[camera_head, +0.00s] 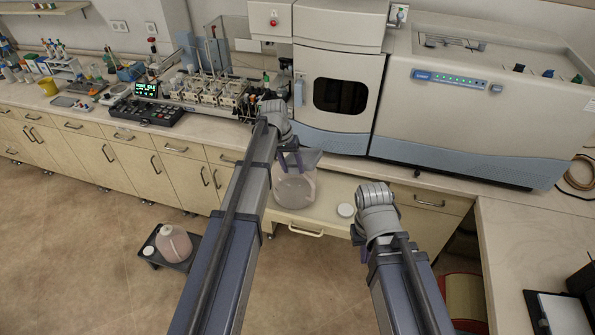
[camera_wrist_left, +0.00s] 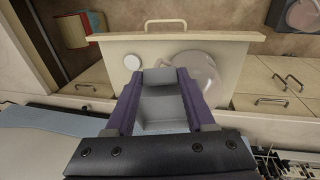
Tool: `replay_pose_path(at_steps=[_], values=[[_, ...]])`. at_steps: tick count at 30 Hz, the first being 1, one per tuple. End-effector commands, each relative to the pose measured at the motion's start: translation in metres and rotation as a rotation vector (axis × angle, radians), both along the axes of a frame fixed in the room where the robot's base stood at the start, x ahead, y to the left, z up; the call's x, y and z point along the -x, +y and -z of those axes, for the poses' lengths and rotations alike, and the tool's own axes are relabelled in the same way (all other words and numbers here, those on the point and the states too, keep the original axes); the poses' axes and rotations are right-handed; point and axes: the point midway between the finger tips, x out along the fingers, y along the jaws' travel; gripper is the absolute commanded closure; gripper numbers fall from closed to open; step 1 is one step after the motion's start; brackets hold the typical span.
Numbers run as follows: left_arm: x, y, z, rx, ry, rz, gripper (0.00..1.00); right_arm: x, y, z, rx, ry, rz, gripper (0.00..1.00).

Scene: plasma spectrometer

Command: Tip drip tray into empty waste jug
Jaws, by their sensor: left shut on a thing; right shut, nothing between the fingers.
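My left gripper (camera_head: 289,160) is shut on the small grey drip tray (camera_head: 308,157). In the left wrist view the tray (camera_wrist_left: 160,102) sits between the purple fingers (camera_wrist_left: 163,115). The tray is over or close to the mouth of a clear waste jug (camera_head: 295,190), which stands on a pulled-out shelf (camera_head: 325,213). The jug also shows in the left wrist view (camera_wrist_left: 200,75), beyond the tray. I cannot tell how far the tray is tilted or what it holds. My right gripper (camera_head: 357,237) is shut and empty, mostly hidden by its wrist, right of the shelf.
A white cap (camera_head: 346,209) lies on the shelf, right of the jug. Another jug (camera_head: 174,243) with pinkish contents stands on a low dark stand (camera_head: 183,262) on the floor. The spectrometer (camera_head: 340,85) and the crowded counter (camera_head: 205,128) are behind. A red bin (camera_head: 464,296) stands lower right.

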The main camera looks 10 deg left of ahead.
Motion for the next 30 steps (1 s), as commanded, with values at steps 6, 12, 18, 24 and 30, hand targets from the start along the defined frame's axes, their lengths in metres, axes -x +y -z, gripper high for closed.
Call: replay_pose_path(at_steps=[6, 12, 18, 24, 30], values=[[0.002, -0.001, 0.006, -0.011, -0.019, 0.0, 1.0, -0.001, 0.0, 0.005, 0.0, -0.001, 0.0, 1.0], [0.011, -0.005, 0.023, -0.051, -0.09, 0.001, 1.0, -0.001, 0.0, 0.023, 0.0, -0.001, 0.002, 1.0], [0.016, -0.008, 0.041, -0.101, -0.175, 0.002, 1.0, -0.001, 0.0, 0.042, -0.001, -0.002, 0.003, 1.0], [0.018, -0.009, 0.056, -0.143, -0.247, 0.001, 1.0, -0.001, 0.0, 0.061, 0.0, -0.002, 0.001, 1.0], [0.02, -0.011, 0.07, -0.18, -0.313, 0.002, 1.0, -0.001, 0.0, 0.079, 0.0, -0.002, -0.002, 1.0]])
